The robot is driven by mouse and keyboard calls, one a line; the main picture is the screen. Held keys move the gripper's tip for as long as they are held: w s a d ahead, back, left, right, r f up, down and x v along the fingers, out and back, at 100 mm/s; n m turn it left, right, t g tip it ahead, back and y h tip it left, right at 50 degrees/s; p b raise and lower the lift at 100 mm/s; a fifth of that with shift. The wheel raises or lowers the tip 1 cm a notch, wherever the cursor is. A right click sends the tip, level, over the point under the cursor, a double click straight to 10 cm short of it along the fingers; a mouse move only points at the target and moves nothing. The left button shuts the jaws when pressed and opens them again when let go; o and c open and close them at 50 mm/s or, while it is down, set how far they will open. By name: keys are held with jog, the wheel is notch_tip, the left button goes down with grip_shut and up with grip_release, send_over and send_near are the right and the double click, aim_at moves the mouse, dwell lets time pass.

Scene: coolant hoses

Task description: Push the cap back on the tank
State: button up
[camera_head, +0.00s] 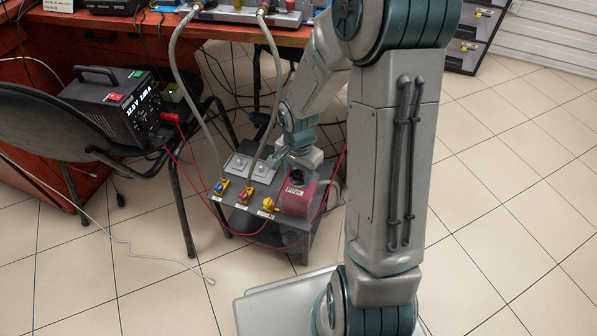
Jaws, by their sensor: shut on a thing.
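The tank (299,198) is a pinkish-red block-shaped container with a label, standing at the right side of a low dark stand. The cap (296,177) shows as a small dark shape at the top of the tank. My gripper (294,167) is right above the tank, pointing down, and is shut on the cap. The fingertips are small and partly hidden, so I cannot tell whether the cap is seated in the tank's opening or just above it.
Grey hoses (192,95) run down from the bench. Red cables (185,160) run from a black power supply (112,103) on a chair. Floor to the right is clear.

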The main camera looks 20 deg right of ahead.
aim_at(299, 172)
jog(key=o, duration=1.3)
jog(key=shift+r, duration=0.1)
jog(key=shift+r+p, duration=2.8)
jog(key=shift+r, duration=0.6)
